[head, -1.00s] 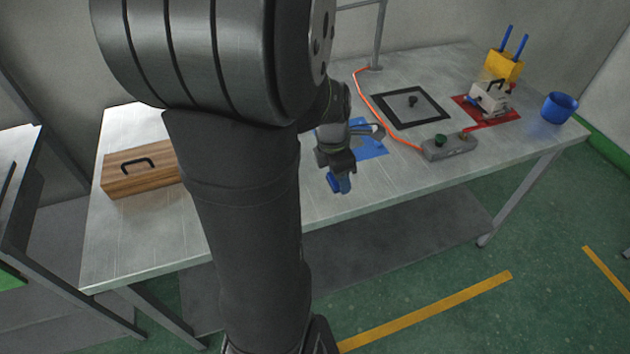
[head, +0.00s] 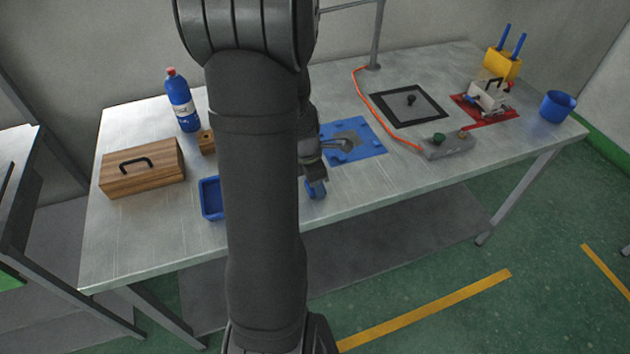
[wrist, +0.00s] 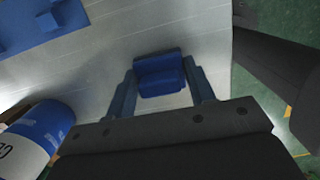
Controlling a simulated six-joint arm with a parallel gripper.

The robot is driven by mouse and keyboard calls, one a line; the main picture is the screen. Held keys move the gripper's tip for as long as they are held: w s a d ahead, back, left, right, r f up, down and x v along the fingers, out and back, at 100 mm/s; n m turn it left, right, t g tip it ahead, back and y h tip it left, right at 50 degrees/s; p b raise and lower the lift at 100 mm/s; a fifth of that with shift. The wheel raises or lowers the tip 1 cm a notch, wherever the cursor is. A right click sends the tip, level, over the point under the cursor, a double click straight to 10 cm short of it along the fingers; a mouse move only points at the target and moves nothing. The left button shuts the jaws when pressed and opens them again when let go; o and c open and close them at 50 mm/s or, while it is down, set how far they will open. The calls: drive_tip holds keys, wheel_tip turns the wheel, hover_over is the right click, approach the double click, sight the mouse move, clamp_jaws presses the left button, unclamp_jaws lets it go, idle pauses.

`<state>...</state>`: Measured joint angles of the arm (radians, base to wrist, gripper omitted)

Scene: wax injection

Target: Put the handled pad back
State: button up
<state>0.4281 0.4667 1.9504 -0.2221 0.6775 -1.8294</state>
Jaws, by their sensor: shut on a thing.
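My gripper (head: 316,185) is shut on a small blue pad (wrist: 160,76), which I take as the handled pad. It sits between my two fingers in the wrist view, and its handle cannot be made out. In the head view the held pad (head: 316,193) shows low at my fingertips, near the table's front edge. I cannot tell whether it touches the table. A blue mat (head: 366,154) with a grey centre lies just behind and right of my gripper. Its corner shows at the upper left of the wrist view (wrist: 62,18).
A blue tray (head: 209,212) is partly hidden by my arm. A wooden box (head: 145,178), a small wooden block (head: 207,142) and a blue bottle (head: 182,103) stand left. A black-framed plate (head: 418,112), grey control box (head: 447,147) and orange cable (head: 372,112) lie right.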

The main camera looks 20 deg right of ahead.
drive_tip(key=shift+f, duration=0.15)
drive_tip(key=o, duration=1)
drive_tip(key=shift+o, duration=0.2)
wheel_tip(320, 180, up, 12)
drive_tip(key=a, duration=0.1)
drive_tip(key=shift+a, duration=0.4)
